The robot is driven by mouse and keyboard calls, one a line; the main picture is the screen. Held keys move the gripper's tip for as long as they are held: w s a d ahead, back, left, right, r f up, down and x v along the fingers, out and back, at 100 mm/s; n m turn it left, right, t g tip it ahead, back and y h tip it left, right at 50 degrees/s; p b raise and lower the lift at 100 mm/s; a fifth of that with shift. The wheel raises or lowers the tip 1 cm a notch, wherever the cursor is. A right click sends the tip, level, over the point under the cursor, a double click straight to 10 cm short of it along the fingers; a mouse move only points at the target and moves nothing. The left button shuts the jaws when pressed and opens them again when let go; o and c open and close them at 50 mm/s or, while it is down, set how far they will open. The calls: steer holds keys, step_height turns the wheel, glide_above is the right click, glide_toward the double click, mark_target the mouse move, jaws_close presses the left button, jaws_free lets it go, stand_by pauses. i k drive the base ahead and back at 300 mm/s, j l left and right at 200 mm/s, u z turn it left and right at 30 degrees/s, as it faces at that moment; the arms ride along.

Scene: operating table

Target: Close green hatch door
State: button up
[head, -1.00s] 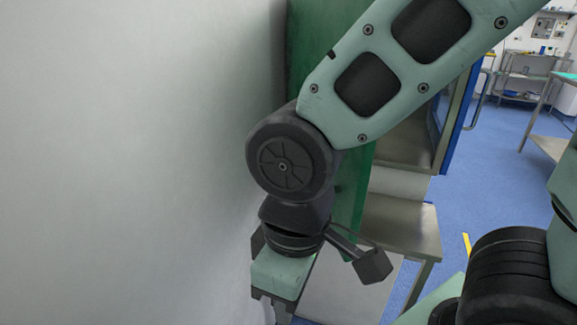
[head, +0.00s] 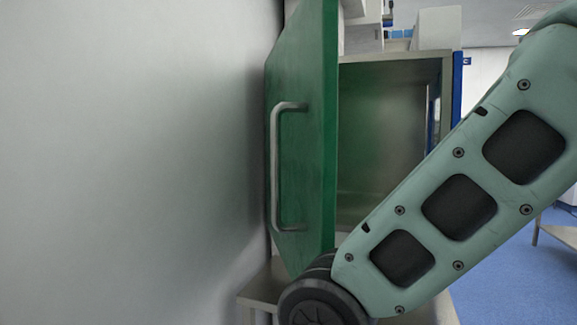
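The green hatch door (head: 312,165) stands wide open at the centre of the head view, close to the pale wall on the left. Its metal bar handle (head: 275,165) runs upright on the face turned toward the wall. The open metal hatch box (head: 385,140) shows behind and to the right of the door, and I see its bare inner walls. My arm crosses from the right edge down to the bottom centre, in front of the lower part of the box. My gripper is below the picture and not seen.
The pale wall (head: 120,160) fills the left side. A metal surface (head: 262,285) lies below the door. A blue edge (head: 457,90) borders the box on the right. Blue floor (head: 535,260) and a metal table (head: 555,235) show at the far right.

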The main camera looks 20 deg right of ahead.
mark_target(301, 70)
steer(key=i+j+u, duration=0.1)
steer(key=k+l+u, duration=0.1)
steer(key=l+u, duration=0.15)
steer(key=k+l+u, duration=0.15)
steer(key=l+u, duration=0.15)
steer(key=l, duration=0.15)
steer(key=k+l+u, duration=0.25)
steer(key=k+l, duration=0.1)
